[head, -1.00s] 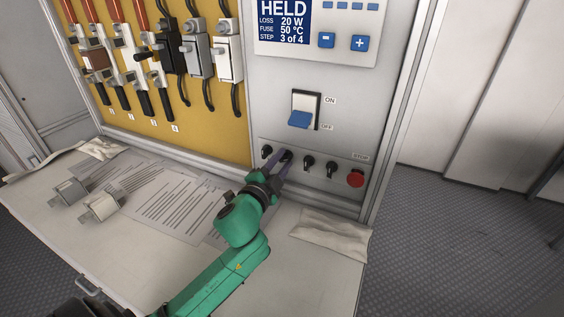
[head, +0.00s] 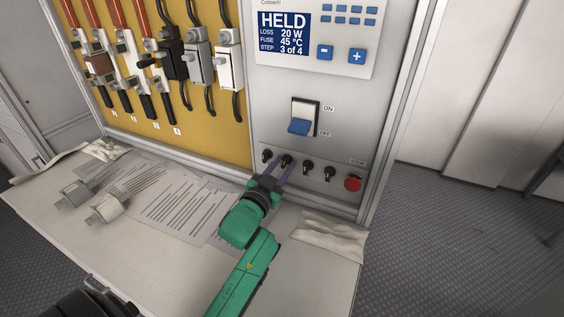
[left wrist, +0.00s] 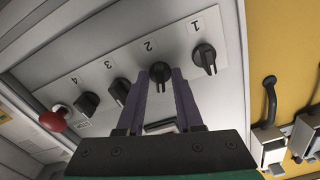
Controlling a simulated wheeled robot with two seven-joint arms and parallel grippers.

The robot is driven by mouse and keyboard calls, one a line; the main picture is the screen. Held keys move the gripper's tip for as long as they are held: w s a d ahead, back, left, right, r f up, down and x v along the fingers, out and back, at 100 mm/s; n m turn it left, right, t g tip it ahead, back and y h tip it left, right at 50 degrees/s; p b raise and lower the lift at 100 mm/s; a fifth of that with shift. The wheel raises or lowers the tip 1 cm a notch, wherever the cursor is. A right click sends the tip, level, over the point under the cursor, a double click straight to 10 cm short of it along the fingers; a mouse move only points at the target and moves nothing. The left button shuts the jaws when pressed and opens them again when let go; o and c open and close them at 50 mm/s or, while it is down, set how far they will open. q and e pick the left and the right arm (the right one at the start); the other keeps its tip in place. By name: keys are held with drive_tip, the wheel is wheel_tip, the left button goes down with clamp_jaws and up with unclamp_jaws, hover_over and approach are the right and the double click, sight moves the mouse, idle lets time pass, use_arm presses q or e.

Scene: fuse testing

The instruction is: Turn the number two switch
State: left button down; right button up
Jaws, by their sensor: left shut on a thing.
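The number two switch (head: 287,160) is a small black rotary knob, second from the left in the row under the rocker in the head view. It also shows in the left wrist view (left wrist: 160,71), under the printed 2. My left gripper (head: 280,168) reaches up to it, and its purple fingers (left wrist: 160,78) are shut on the knob, one on each side. The fingers cover part of the knob's sides. My right gripper is in neither view.
Black knobs one (left wrist: 204,58), three (left wrist: 119,90) and four (left wrist: 87,103) flank it closely. A red stop button (head: 353,183) sits at the row's right end. The rocker switch (head: 304,118) is above. Papers (head: 180,200), two grey fuses (head: 108,207) and a cloth (head: 328,236) lie on the bench.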

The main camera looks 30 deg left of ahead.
use_arm(q)
drive_tip(key=shift+n+p, duration=1)
drive_tip(key=shift+n, duration=0.7)
drive_tip(key=c, duration=0.9)
unclamp_jaws()
drive_tip(key=s+b, duration=0.1)
drive_tip(key=s, duration=1.3)
drive_tip(key=shift+s+d+b, duration=0.25)
drive_tip(key=shift+d+b, duration=0.1)
drive_tip(key=shift+d, duration=0.1)
